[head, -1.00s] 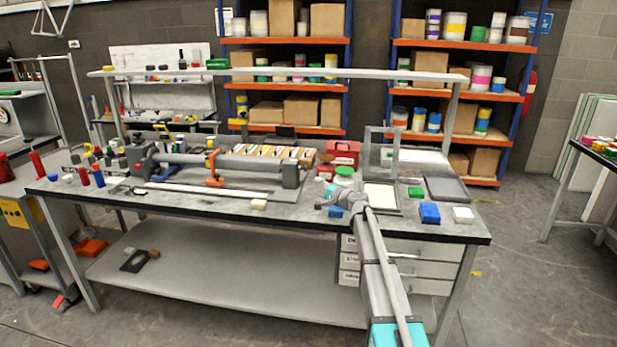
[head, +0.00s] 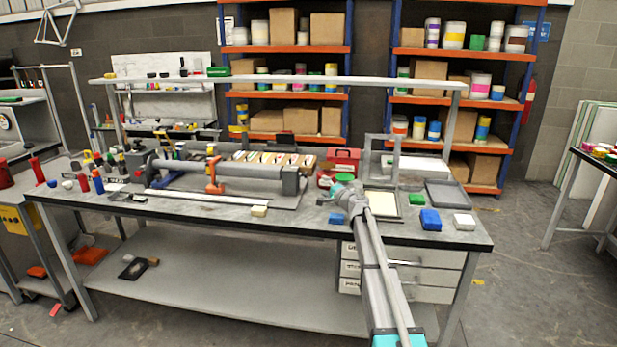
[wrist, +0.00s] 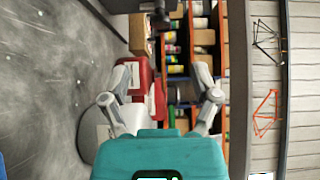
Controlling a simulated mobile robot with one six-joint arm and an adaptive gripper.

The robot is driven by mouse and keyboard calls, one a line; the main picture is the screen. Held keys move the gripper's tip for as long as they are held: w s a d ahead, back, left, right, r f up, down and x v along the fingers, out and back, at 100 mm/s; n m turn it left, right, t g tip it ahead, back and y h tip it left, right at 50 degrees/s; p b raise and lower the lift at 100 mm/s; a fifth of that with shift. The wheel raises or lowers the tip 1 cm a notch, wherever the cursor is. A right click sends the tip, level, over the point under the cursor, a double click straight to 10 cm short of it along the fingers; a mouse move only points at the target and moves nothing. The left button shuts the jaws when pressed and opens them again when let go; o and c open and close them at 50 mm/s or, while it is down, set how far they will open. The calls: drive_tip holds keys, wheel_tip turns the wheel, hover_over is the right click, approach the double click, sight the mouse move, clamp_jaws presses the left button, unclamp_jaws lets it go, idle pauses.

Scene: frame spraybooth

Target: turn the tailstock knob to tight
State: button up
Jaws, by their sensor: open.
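The long roller rig lies across the bench, and its grey tailstock block (head: 291,181) stands at the right end. The knob cannot be made out clearly in the head view. In the wrist view, a dark block with a dark knob-like part (wrist: 160,18) shows at the top edge, probably the tailstock. My gripper (wrist: 165,80) is open and empty, its two fingers spread apart.
A red box (head: 345,158) stands behind my gripper and shows between the fingers in the wrist view. A shelf rail (head: 280,80) spans above the bench.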

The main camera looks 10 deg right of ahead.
sight(306, 175)
drive_tip(key=x, duration=1.2)
drive_tip(key=shift+w, duration=0.1)
clamp_jaws()
drive_tip(key=shift+d, duration=0.4)
drive_tip(key=shift+a, duration=0.35)
